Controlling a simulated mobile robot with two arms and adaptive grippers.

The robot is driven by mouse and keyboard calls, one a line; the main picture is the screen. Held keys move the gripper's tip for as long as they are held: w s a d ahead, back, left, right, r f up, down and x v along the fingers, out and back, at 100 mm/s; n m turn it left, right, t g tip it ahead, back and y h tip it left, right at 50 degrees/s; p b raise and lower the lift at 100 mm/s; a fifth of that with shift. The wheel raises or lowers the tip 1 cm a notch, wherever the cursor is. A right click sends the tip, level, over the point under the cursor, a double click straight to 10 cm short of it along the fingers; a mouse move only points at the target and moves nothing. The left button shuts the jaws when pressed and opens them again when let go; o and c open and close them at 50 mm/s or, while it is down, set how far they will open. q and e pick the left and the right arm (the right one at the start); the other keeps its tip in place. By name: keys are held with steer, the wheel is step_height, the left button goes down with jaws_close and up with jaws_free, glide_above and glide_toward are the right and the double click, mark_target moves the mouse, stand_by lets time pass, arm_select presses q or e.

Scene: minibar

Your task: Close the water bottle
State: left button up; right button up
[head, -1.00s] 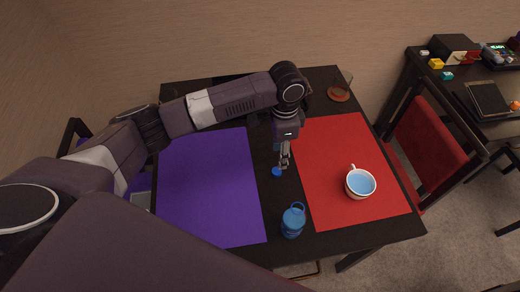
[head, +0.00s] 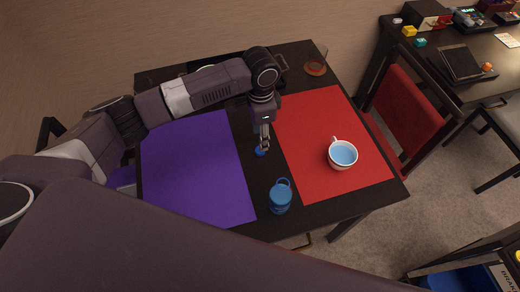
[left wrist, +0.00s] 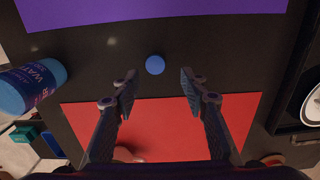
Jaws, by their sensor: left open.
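A blue water bottle (head: 280,199) stands at the near edge of the black table, between the purple and red mats. It also shows at the left of the left wrist view (left wrist: 35,86). A small round blue cap (head: 260,152) lies on the bare table strip, apart from the bottle. My left gripper (head: 265,147) points down over the cap. In the left wrist view its fingers (left wrist: 157,88) are spread and empty, and the cap (left wrist: 155,65) shows between and just beyond the tips. My right gripper is not in view.
A purple mat (head: 195,170) lies left and a red mat (head: 325,125) right. A white cup (head: 342,156) with blue liquid stands on the red mat. A red-backed chair (head: 405,115) is right of the table. A side table (head: 445,80) holds small items.

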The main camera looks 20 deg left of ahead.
arm_select(q)
steer(key=f, duration=0.2)
steer(key=s+f+p, duration=0.1)
steer(key=f, duration=0.1)
steer(key=shift+f, duration=0.15)
steer(key=shift+w+f, duration=0.1)
steer(key=shift+f, duration=0.4)
steer(key=shift+c, duration=0.5)
steer(key=c, duration=0.5)
